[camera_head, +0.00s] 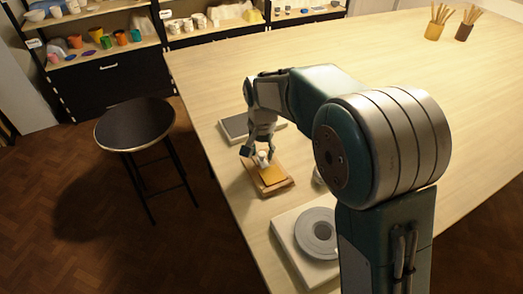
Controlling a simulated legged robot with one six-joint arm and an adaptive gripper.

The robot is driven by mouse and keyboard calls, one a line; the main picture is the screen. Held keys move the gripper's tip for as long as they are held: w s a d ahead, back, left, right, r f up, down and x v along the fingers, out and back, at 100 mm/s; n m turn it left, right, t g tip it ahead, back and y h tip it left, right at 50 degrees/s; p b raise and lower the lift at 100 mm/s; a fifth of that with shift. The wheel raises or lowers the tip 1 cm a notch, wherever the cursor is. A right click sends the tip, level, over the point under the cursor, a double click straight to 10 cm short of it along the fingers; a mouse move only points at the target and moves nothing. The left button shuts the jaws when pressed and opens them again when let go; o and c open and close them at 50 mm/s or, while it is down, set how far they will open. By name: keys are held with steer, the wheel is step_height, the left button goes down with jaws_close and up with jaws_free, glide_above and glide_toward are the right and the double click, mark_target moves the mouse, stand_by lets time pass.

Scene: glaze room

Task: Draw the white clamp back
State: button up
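My gripper (256,153) hangs low over the near left part of the table, at the far end of a wooden board (284,188) with a yellow piece (272,175) on it. A small white thing (263,157), which may be the white clamp, shows right at the fingertips. The fingers partly hide it. It is too small to tell whether the fingers touch it or are closed on it.
A grey-topped slab (236,126) lies beyond the board. A pale block with a grey disc (316,232) lies nearer. A dark stool (135,124) stands left of the table (370,50). Shelves with pots (104,41) stand behind. Two brush cups (433,31) stand far right.

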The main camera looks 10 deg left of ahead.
jaws_close()
steer(key=shift+w, duration=0.1)
steer(key=shift+w+a, duration=0.6)
steer(key=shift+w, duration=0.25)
steer(key=shift+o, duration=2)
jaws_free()
steer(key=shift+o, duration=0.8)
steer(key=shift+w, duration=0.1)
steer(key=shift+a, duration=0.25)
